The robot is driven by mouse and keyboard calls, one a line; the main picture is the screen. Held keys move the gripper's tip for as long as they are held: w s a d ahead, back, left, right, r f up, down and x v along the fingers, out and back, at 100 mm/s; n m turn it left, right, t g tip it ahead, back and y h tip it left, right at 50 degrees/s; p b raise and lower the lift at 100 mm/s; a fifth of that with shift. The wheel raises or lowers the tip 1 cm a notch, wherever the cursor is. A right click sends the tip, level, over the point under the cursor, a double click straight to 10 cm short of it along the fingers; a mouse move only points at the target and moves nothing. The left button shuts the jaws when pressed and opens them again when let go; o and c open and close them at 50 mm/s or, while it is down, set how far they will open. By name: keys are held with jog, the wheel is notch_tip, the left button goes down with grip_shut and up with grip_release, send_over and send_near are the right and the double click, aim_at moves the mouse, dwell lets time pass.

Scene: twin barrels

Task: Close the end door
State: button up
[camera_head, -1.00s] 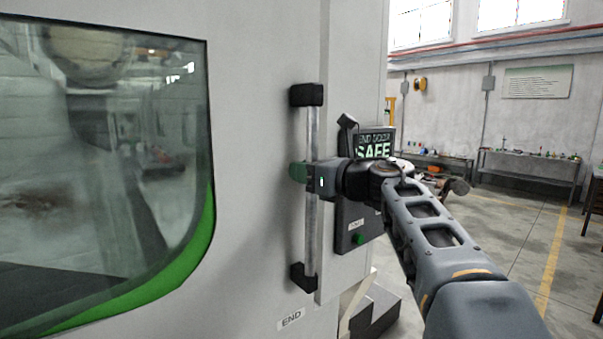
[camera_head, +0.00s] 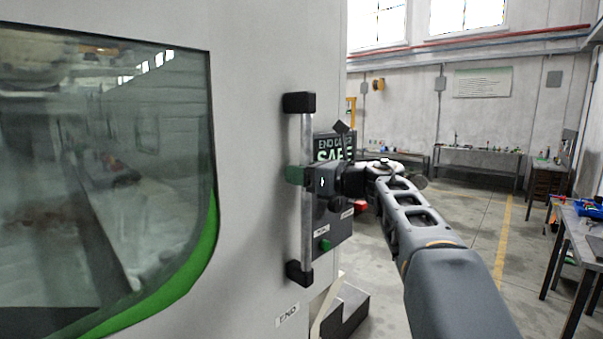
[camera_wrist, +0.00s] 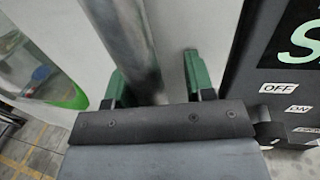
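The end door (camera_head: 255,120) is a light grey panel with a large green-edged window, filling the left of the head view. An "END" label (camera_head: 288,315) is low on it. Its vertical metal handle bar (camera_head: 307,235) has black end mounts; the bar also shows in the wrist view (camera_wrist: 125,35). My gripper (camera_head: 300,175) is at the bar's middle. In the wrist view its green fingers (camera_wrist: 155,80) stand on either side of the bar, with a visible gap at the right finger. Whether the left finger touches is unclear. The door's far edge is hidden.
A dark control box (camera_head: 330,225) with a green button and an "END DOOR SAFE" screen (camera_head: 333,148) sits just right of the handle, close to my gripper. Open floor (camera_head: 480,240) lies to the right, with benches (camera_head: 480,155) along the wall and a table (camera_head: 580,235) at right.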

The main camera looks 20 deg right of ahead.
jog(key=b+v, duration=0.3)
jog(key=v, duration=1)
jog(key=shift+s+d, duration=0.25)
jog(key=shift+s, duration=0.1)
